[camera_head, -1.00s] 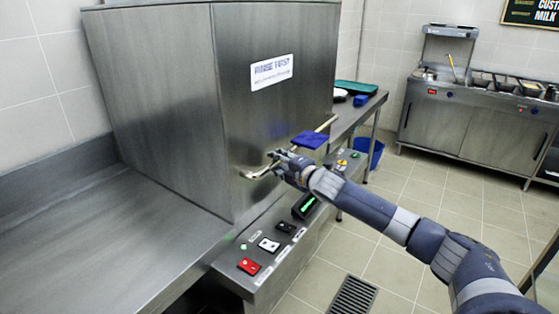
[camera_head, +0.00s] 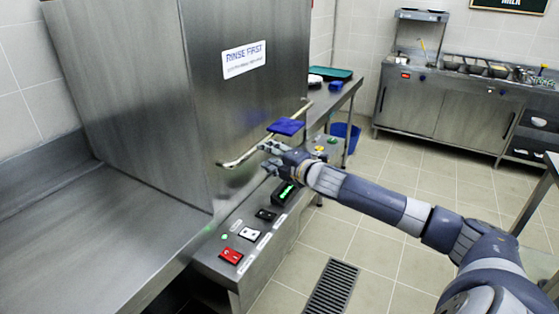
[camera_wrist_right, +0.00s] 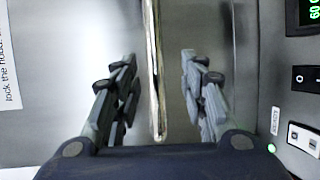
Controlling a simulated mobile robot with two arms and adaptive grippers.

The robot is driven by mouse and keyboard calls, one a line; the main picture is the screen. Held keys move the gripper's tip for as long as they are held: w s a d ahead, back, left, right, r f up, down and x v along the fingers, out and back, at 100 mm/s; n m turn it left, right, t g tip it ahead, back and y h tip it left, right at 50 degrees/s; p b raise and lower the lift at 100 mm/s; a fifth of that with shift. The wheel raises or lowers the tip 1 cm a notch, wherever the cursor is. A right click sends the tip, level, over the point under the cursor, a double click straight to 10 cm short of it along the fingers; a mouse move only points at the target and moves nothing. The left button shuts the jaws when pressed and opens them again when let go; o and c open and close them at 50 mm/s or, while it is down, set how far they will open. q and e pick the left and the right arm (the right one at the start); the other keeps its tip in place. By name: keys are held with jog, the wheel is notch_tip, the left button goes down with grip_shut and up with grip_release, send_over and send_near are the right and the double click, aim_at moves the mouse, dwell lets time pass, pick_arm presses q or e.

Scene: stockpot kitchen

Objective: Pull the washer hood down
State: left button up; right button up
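The washer hood (camera_head: 150,90) is a big steel box with a "RINSE FIRST" label. Its lower edge appears to sit down at the level of the counter. A long bar handle (camera_head: 240,157) runs across its front, with a blue cloth-like piece (camera_head: 286,127) over it. My right gripper (camera_head: 264,156) is at the handle, on its near side. In the right wrist view my right gripper (camera_wrist_right: 160,82) is open, with the handle (camera_wrist_right: 154,75) running between its separated fingers and no grip on it. My left gripper is out of view.
A control panel (camera_head: 240,262) with red, white and black switches and a green-lit display (camera_head: 284,192) lies below the handle. A steel counter (camera_head: 90,240) is at the left. A blue bucket (camera_head: 346,137) and a steel cooking unit (camera_head: 450,105) stand behind. Tiled floor is open at the right.

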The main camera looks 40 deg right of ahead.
jog(key=shift+s+a+r, duration=0.1)
jog(key=shift+s+r, duration=0.1)
jog(key=shift+s, duration=0.9)
jog(key=shift+s+r, duration=0.15)
jog(key=shift+s, duration=0.95)
